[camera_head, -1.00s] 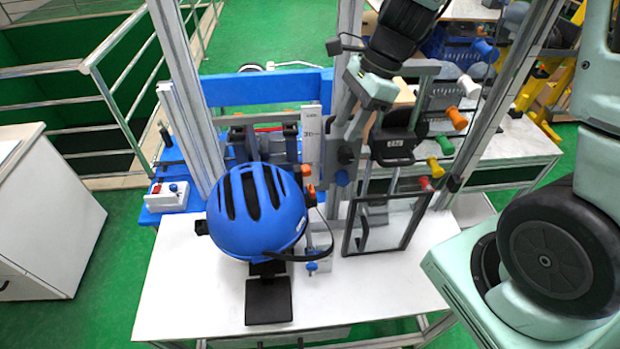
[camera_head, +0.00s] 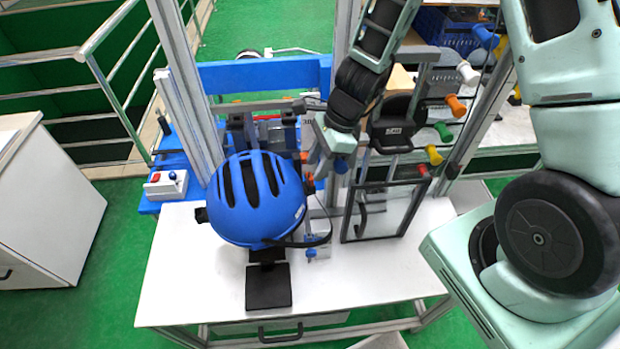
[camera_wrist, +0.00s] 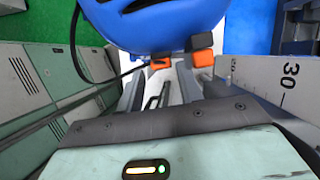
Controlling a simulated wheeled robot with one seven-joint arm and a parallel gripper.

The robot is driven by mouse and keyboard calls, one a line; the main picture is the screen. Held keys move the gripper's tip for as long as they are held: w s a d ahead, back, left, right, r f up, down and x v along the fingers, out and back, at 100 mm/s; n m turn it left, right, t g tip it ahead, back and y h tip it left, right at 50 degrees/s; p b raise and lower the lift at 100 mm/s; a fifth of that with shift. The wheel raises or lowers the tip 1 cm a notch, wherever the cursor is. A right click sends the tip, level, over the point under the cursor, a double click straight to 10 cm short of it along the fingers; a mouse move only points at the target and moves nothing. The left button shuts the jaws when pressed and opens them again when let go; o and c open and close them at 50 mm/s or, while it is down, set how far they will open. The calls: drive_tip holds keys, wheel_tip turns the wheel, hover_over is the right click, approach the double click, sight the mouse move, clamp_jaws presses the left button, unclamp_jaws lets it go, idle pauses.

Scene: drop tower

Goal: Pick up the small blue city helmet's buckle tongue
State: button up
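The blue helmet (camera_head: 258,195) sits on a stand at the left of the white table, and its shell fills the top of the wrist view (camera_wrist: 160,18). A dark strap runs from the left to a small orange-and-dark piece (camera_wrist: 160,62), which looks like the buckle tongue, just below the shell. A larger orange block (camera_wrist: 203,58) with a dark top is close to its right. My gripper (camera_head: 322,168) is beside the helmet's right side. In the wrist view its grey fingers (camera_wrist: 158,88) are apart, with the small piece just beyond them; contact is unclear.
A framed glass panel (camera_head: 385,212) stands right of the helmet. Upright metal posts (camera_head: 188,90) and a white scale marked 30 (camera_wrist: 275,85) are close around the gripper. Coloured knobs (camera_head: 455,105) stick out at the right. The front right of the white table (camera_head: 370,280) is clear.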

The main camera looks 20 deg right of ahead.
sight(310, 175)
drive_tip(key=shift+x, duration=1.55)
drive_tip(key=shift+r, duration=0.1)
drive_tip(key=c, duration=0.5)
drive_tip(key=shift+c, duration=0.2)
